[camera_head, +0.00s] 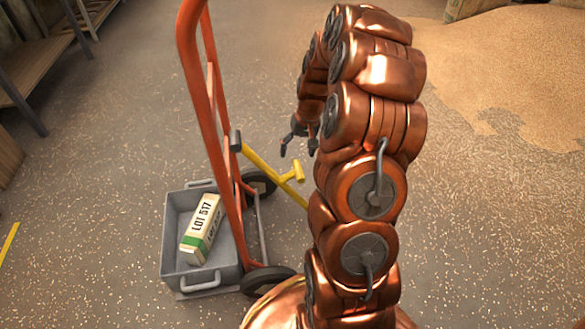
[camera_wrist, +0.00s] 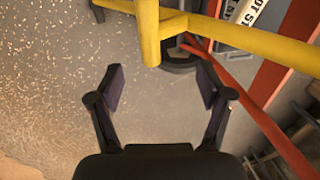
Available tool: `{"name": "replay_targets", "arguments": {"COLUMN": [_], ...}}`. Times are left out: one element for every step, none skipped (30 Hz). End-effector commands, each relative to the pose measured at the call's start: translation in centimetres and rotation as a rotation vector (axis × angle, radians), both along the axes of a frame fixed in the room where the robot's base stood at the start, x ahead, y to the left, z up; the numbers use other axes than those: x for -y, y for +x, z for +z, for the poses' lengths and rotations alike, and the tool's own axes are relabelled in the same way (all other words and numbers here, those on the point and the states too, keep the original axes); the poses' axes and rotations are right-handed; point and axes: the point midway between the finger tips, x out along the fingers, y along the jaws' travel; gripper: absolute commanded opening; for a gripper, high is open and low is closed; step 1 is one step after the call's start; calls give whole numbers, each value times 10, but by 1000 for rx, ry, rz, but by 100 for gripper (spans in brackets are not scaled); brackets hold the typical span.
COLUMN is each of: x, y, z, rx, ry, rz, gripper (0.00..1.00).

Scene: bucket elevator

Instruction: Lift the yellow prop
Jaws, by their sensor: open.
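The yellow prop (camera_head: 262,163) is a thin bar with a short cross-handle. In the head view it slopes down to the right from the orange hand truck (camera_head: 213,110), and its lower end is hidden behind my arm. In the wrist view the yellow prop (camera_wrist: 240,38) crosses the top, with a rounded stub pointing toward my gripper (camera_wrist: 160,82). My gripper is open and empty, its fingers apart on either side below the stub and not visibly touching it. In the head view my gripper (camera_head: 298,150) hangs just above the handle.
A grey tray (camera_head: 172,235) holding a box marked LOT 517 (camera_head: 201,228) sits at the hand truck's foot. The truck has black wheels (camera_head: 268,281). A grain pile (camera_head: 500,70) spreads at right. A shelf (camera_head: 35,65) stands at far left. Speckled floor between is clear.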

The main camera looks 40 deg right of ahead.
Motion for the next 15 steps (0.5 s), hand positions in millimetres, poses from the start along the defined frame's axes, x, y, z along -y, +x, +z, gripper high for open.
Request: {"name": "replay_targets", "arguments": {"x": [-2,-2,-4,-5,-5,-7,-7,-8,-9,-10,-10,-11,-12,-12,-13], "y": [0,0,0,0,0,1,1,2,2,3,3,4,4,4,4], "z": [-7,-11,-16,-20,-25,-31,-35,-40,-45,-50,-53,-58,-61,-63,-65], "rx": [-2,-3,-4,-5,-5,-6,-5,-5,-3,-3,-3,-3,-3,-3,-4], "ry": [1,2,2,3,3,4,3,3,2,2,2,2,3,3,3], "rz": [2,2,2,2,2,2,2,2,2,2,2,2,2,2,2], "gripper": [78,78,78,78,78,78,78,78,78,78,78,78,78,78,78]}}
